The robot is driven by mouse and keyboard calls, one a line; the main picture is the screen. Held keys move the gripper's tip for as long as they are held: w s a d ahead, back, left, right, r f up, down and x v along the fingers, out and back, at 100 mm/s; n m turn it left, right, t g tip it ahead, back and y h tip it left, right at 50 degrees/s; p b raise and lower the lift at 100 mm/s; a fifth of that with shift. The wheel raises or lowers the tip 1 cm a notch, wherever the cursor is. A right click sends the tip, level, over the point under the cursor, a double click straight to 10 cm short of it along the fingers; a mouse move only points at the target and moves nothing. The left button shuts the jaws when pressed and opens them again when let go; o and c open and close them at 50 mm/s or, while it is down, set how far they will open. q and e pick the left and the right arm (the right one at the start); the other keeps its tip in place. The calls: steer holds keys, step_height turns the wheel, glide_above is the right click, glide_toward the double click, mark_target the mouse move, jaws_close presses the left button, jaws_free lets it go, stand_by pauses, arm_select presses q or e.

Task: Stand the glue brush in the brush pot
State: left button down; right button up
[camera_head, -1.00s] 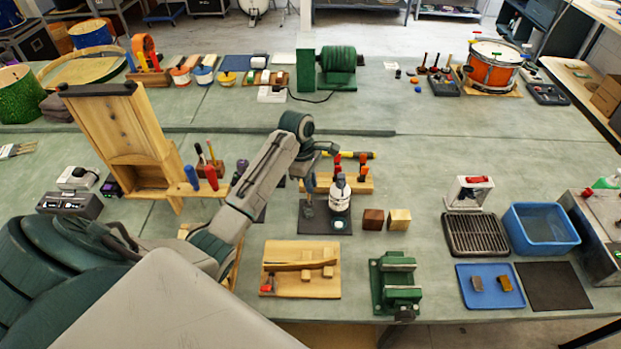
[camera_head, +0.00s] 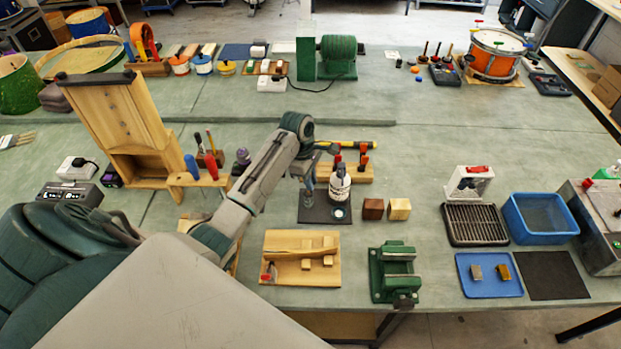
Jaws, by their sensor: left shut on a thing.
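My left gripper (camera_head: 309,177) hangs over the left part of a dark mat (camera_head: 318,217) in the middle of the bench. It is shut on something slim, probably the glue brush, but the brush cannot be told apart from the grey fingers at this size. A slim greyish shape, upright, reaches down from the gripper toward the mat. A white pot with a dark top (camera_head: 340,186) stands on the mat just right of the gripper, apart from it. I cannot tell for sure whether this is the brush pot. My right gripper is not in view.
Behind the mat is a wooden rack with red clamps (camera_head: 352,172) and a yellow-handled tool (camera_head: 350,145). Two wooden blocks (camera_head: 385,209) stand to the right. A wooden jig (camera_head: 300,258) and green vise (camera_head: 394,273) are in front. Bare bench lies right of the blocks.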

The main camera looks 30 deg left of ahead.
arm_select(q)
steer(key=c, duration=1.3)
jaws_free()
steer(key=shift+c, duration=0.2)
steer(key=shift+a+r+b, duration=0.15)
steer(key=shift+r+b, duration=0.15)
steer(key=shift+r, duration=0.25)
step_height(320, 180, up, 10)
steer(key=a, duration=0.1)
steer(key=shift+s+a+f, duration=0.2)
steer(key=shift+a, duration=0.15)
steer(key=shift+f, duration=0.1)
